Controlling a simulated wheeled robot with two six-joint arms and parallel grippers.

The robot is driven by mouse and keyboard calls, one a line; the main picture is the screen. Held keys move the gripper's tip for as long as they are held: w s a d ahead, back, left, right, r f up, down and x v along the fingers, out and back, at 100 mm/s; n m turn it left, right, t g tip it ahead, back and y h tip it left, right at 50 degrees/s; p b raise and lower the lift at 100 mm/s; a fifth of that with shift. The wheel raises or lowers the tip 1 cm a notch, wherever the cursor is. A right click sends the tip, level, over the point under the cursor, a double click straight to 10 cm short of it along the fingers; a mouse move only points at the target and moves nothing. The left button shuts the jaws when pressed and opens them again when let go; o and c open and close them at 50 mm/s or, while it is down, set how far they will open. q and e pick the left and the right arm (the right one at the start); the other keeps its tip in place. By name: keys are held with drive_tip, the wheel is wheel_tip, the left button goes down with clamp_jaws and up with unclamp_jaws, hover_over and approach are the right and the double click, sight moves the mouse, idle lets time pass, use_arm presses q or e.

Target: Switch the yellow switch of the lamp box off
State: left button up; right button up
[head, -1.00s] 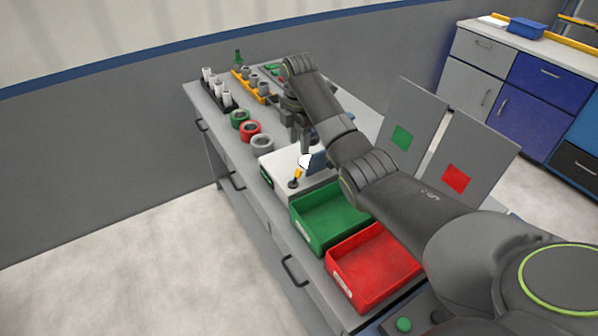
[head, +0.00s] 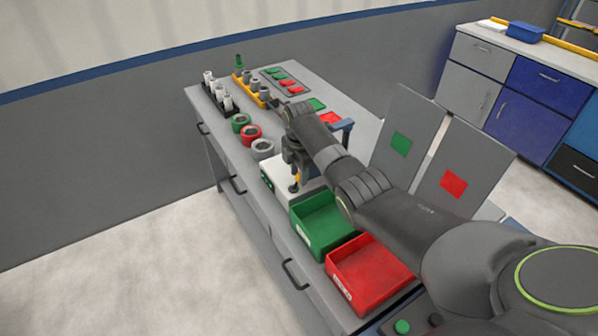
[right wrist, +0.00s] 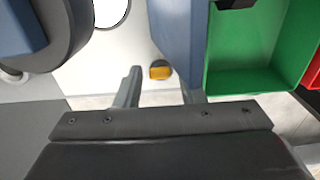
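The lamp box (head: 281,187) is a pale box on the table's near side, behind the green bin. Its yellow switch (head: 297,177) is small and partly covered by my right gripper. In the right wrist view the yellow switch (right wrist: 160,72) shows between the fingertips, on the white box top. My right gripper (right wrist: 160,84) is open, with one finger on each side of the switch; I cannot tell whether either touches it. A white round part, likely the lamp (right wrist: 110,10), is cut by the wrist view's top edge. My left gripper is not in view.
A green bin (head: 319,244) and a red bin (head: 342,284) stand in front of the box. Green, red and grey rings, with the grey ring (head: 262,148) nearest, lie behind it. A blue part (right wrist: 178,30) stands close to the fingers in the wrist view.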

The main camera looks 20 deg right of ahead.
clamp_jaws()
drive_tip(key=shift+a+r, duration=0.1)
drive_tip(key=h+p, duration=0.1)
drive_tip(key=a+h+p, duration=0.1)
drive_tip(key=shift+a+r+p, duration=0.1)
drive_tip(key=shift+r+p, duration=0.2)
drive_tip(key=shift+s+a+t+h+p, duration=0.1)
drive_tip(key=shift+a+t+h+p, duration=0.3)
drive_tip(key=shift+h, duration=0.5)
drive_tip(key=shift+a+f+h, duration=0.15)
drive_tip(key=shift+a+h, duration=0.2)
drive_tip(key=shift+h, duration=0.05)
drive_tip(key=h, duration=0.1)
drive_tip(key=a+h+b, duration=0.1)
drive_tip(key=shift+s+a+f+h, duration=0.1)
drive_tip(key=shift+a+f+h, duration=0.05)
drive_tip(key=shift+f+h, duration=0.2)
drive_tip(key=shift+s+a+f+t+h+b, duration=0.15)
drive_tip(key=shift+a+h+b, duration=0.2)
drive_tip(key=shift+h+b, duration=0.35)
drive_tip(key=shift+w+a+f+t+h+b, duration=0.15)
drive_tip(key=shift+a+h+b, duration=0.15)
drive_tip(key=shift+h+b, duration=0.35)
drive_tip(key=shift+s+r, duration=0.1)
drive_tip(key=shift+s, duration=0.05)
